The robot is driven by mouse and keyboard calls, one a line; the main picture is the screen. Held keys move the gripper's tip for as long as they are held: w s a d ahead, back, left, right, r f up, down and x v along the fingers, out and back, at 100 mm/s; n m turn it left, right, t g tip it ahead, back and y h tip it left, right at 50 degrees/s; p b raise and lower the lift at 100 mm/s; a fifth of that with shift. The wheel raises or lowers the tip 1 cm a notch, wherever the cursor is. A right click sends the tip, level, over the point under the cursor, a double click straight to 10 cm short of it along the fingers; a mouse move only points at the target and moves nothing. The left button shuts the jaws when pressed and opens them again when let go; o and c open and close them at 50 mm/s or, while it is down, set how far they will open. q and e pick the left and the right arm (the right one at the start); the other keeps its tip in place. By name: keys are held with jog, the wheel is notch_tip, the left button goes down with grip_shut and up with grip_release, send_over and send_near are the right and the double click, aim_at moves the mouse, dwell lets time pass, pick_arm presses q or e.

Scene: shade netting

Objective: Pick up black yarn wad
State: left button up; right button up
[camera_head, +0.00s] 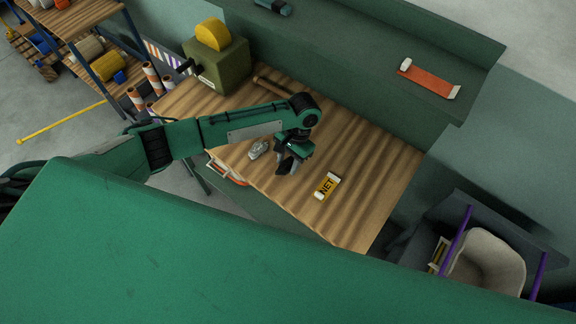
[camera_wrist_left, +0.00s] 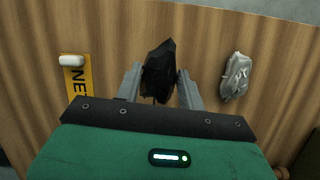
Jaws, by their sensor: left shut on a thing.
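The black yarn wad (camera_wrist_left: 158,70) is a dark, angular lump between the two grey fingers of my left gripper (camera_wrist_left: 158,88) in the left wrist view. The fingers are shut on it from both sides. In the head view my left gripper (camera_head: 287,165) reaches down over the wooden table, and the dark wad is hard to tell apart from it. I cannot tell whether the wad touches the tabletop. My right gripper is not in view.
A grey crumpled packet (camera_head: 259,149) and a yellow NET tag (camera_head: 327,186) lie on the wooden table (camera_head: 375,175), either side of my gripper. An olive box (camera_head: 222,68) stands at the back left. A bin (camera_head: 487,262) stands at the right.

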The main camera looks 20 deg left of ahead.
pick_arm(q)
notch_tip(320, 180, up, 11)
jog(key=b, duration=0.2)
notch_tip(320, 180, up, 6)
send_over(288, 162)
jog(key=shift+f, duration=0.1)
